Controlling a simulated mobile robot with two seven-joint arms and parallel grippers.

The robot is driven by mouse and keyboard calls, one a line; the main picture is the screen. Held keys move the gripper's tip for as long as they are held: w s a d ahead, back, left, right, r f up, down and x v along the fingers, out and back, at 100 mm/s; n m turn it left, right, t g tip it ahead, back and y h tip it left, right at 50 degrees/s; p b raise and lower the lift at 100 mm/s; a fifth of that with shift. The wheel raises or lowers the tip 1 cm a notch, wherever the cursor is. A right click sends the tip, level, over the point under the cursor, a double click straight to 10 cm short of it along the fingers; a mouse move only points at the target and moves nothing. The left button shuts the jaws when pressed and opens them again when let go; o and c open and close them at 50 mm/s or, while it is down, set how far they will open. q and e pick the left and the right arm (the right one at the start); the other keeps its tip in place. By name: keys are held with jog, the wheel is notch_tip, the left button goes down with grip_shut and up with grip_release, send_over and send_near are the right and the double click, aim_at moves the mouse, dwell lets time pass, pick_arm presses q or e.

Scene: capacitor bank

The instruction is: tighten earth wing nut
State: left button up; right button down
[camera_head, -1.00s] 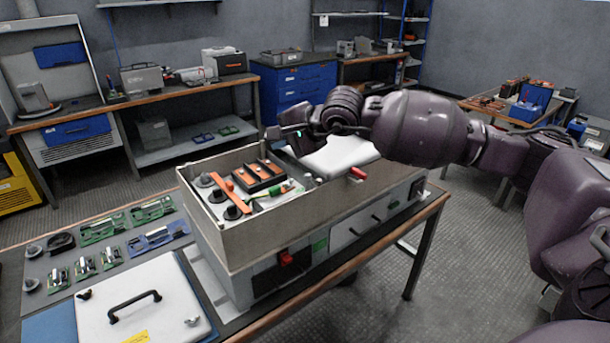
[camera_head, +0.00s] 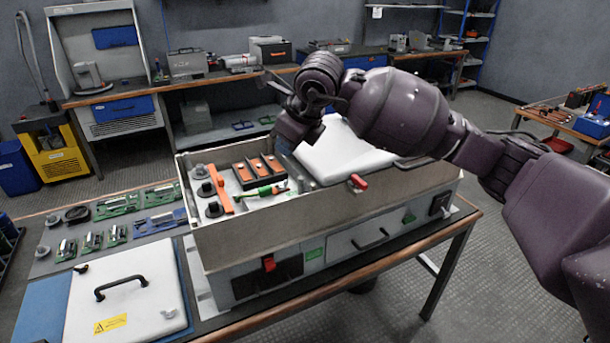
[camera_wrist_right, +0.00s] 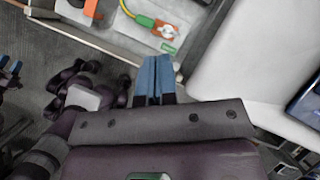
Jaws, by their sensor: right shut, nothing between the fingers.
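The earth wing nut appears to be the small orange-red piece (camera_wrist_right: 168,31) at the end of a green-and-yellow cable (camera_wrist_right: 141,17) inside the open box, near its wall. The cable also shows in the head view (camera_head: 260,191). It is too small to make out the wings or how far it is turned. My right gripper (camera_wrist_right: 156,62) has blue fingers, shut and empty. In the wrist view its tips lie just below the green label and the orange-red piece, apart from both in the picture. My left gripper is out of view.
The grey box (camera_head: 330,218) has raised walls around the cable. Inside stand black terminals (camera_head: 213,209), an orange bar (camera_head: 219,188) and a black block with orange strips (camera_head: 259,170). A white cover (camera_head: 345,155) lies on the right. A lid with a handle (camera_head: 125,300) lies at front left.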

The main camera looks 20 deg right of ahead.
jog(key=d+m+g+h, duration=0.1)
jog(key=d+m, duration=0.1)
jog(key=m, duration=0.1)
jog(key=m+b, duration=0.1)
jog(key=m, duration=0.1)
send_near(288, 188)
jog(key=x, duration=0.6)
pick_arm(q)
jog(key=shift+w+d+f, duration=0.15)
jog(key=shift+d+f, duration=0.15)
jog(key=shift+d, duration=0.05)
